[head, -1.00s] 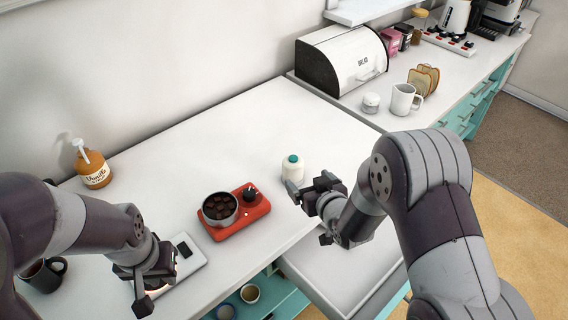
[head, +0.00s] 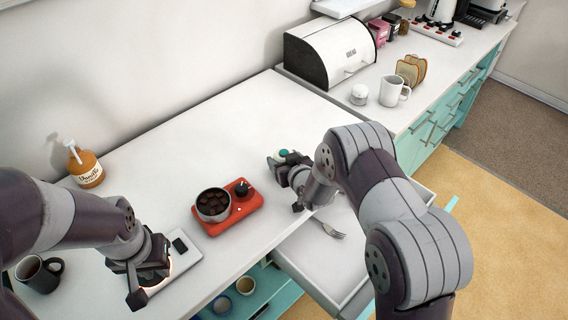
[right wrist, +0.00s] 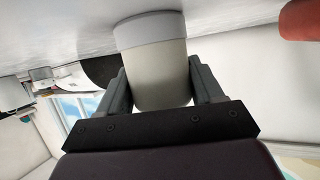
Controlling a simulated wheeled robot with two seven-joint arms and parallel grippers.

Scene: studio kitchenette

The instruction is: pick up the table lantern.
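The table lantern appears to be the pale cylinder (head: 273,161) with a teal top on the counter, left of the open drawer. In the right wrist view its cream body and light grey base (right wrist: 152,75) stand between my right fingers. My right gripper (head: 283,163) is around it, with one finger close to each side. The fingers are spread wide; any contact is hard to make out. In the head view the gripper hides part of the lantern. My left gripper (head: 150,285) hangs over a white scale-like slab (head: 181,252); a warm glow shows beside it.
A red burner (head: 230,217) with a pot of dark pieces (head: 213,204) stands left of the lantern. An open drawer (head: 318,262) with a fork (head: 328,229) juts out in front. A black mug (head: 40,273) and syrup bottle (head: 86,168) stand left.

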